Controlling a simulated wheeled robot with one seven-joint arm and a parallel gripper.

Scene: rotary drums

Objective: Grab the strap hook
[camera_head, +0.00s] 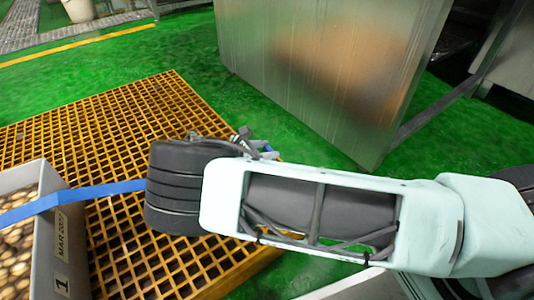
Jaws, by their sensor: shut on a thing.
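A flat blue strap (95,193) runs from the left edge, over the rim of a grey bin, and passes behind the black wrist of my arm. A small blue piece (267,152) shows on the other side of the wrist, beside my gripper (244,143). My gripper is mostly hidden behind the wrist, with only small dark parts showing. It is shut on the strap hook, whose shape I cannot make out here.
The grey bin (67,240), labelled "MAR 2027" and "1", holds round brownish things. A yellow grating platform (120,115) lies under my wrist. A large metal panel (320,70) stands behind my arm. Green floor (165,50) is clear at the back.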

